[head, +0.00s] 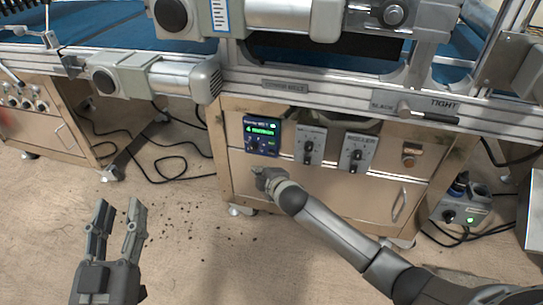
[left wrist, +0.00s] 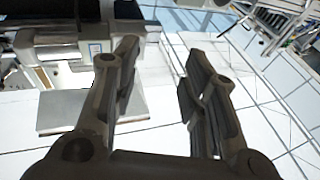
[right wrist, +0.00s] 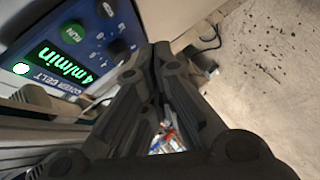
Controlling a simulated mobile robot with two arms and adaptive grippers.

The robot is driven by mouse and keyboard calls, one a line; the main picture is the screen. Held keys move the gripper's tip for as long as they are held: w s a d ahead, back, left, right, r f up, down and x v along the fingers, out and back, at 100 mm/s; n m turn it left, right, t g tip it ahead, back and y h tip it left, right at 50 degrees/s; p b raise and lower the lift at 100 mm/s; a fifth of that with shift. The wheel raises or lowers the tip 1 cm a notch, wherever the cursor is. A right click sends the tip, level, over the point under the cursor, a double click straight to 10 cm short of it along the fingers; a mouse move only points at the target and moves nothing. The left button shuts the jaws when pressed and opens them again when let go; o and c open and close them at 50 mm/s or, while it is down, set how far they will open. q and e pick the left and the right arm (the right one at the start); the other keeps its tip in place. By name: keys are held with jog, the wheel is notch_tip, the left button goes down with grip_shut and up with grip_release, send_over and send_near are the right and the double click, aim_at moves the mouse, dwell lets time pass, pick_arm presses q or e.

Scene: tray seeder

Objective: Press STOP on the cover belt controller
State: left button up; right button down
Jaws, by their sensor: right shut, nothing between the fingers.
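The cover belt controller (head: 261,136) is a blue panel on the front of the wooden cabinet, with a lit green display. In the right wrist view the controller (right wrist: 35,35) shows its "4 m/min" display (right wrist: 65,67), a green RUN button (right wrist: 71,33), a dark button (right wrist: 104,9) and a black knob (right wrist: 118,48). I cannot make out a STOP label. My right gripper (head: 262,177) is shut and empty, just below the controller in the head view; its fingertips (right wrist: 160,50) appear beside the panel's knob side. My left gripper (head: 118,205) is open and empty, away from the cabinet.
Two grey knob boxes (head: 309,146) (head: 357,152) sit right of the controller. A conveyor with a motor (head: 160,78) overhangs the cabinet. A power box (head: 462,210) stands right. Black cables and scattered soil lie on the floor; floor in front is open.

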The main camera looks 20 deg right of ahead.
aim_at(272, 153)
pick_arm(q)
notch_tip(272, 153, up, 6)
jog(key=s+t+h+b, duration=0.1)
jog(key=s+t, duration=0.1)
jog(key=t, duration=0.1)
jog(key=shift+s+f+t, duration=0.2)
jog(key=shift+f+t, duration=0.05)
jog(key=shift+t, duration=0.05)
pick_arm(e)
jog(key=shift+w+d, duration=0.7)
jog(key=shift+w, duration=0.35)
jog(key=shift+w+d, duration=0.7)
jog(key=shift+w, duration=0.35)
pick_arm(q)
jog(key=shift+w+d, duration=0.1)
pick_arm(e)
jog(key=shift+w, duration=0.1)
pick_arm(q)
jog(key=shift+w+f+g, duration=0.4)
jog(key=shift+f+g, duration=0.1)
jog(key=shift+f, duration=0.25)
pick_arm(e)
jog(key=shift+w+d, duration=0.2)
